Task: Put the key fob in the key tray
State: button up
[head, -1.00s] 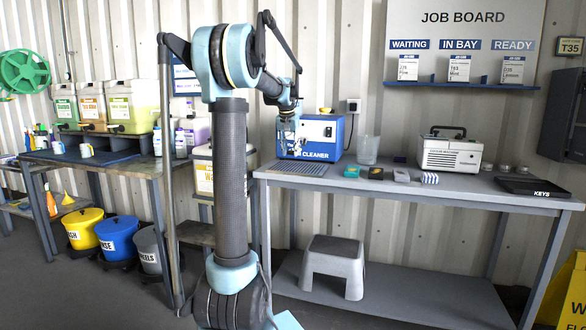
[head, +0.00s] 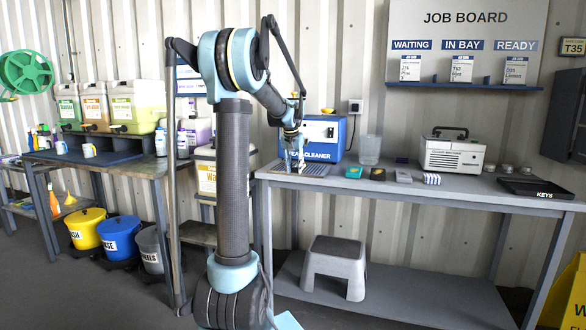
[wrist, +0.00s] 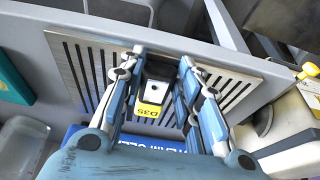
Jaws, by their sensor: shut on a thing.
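A dark key fob with a yellow tag reading D35 (wrist: 152,100) is between the fingers of my gripper (wrist: 163,58) in the wrist view. My gripper is shut on it, over a slotted metal grate (wrist: 85,62). I cannot tell whether the fob touches the grate. In the head view my gripper (head: 296,165) is low over the left end of the bench, in front of the blue cleaner machine, and the fob is too small to make out. The key tray (head: 536,187), flat, black and marked KEYS, lies at the bench's right end, far from my gripper.
The grey bench (head: 440,193) holds a clear cup (head: 369,150), several small items and a white machine (head: 450,154) between my gripper and the tray. The blue cleaner (head: 325,132) stands behind my gripper. A grey step stool (head: 335,268) is on the lower shelf.

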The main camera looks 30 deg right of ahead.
jog(key=shift+o, duration=0.2)
jog(key=shift+s+a+f, duration=0.1)
jog(key=shift+s+f, duration=0.15)
jog(key=shift+f, duration=0.1)
jog(key=shift+s, duration=0.1)
jog(key=o, duration=1)
jog(key=shift+w+f, duration=0.35)
jog(key=shift+w, duration=0.05)
jog(key=shift+r, duration=0.1)
jog(key=shift+r, duration=0.2)
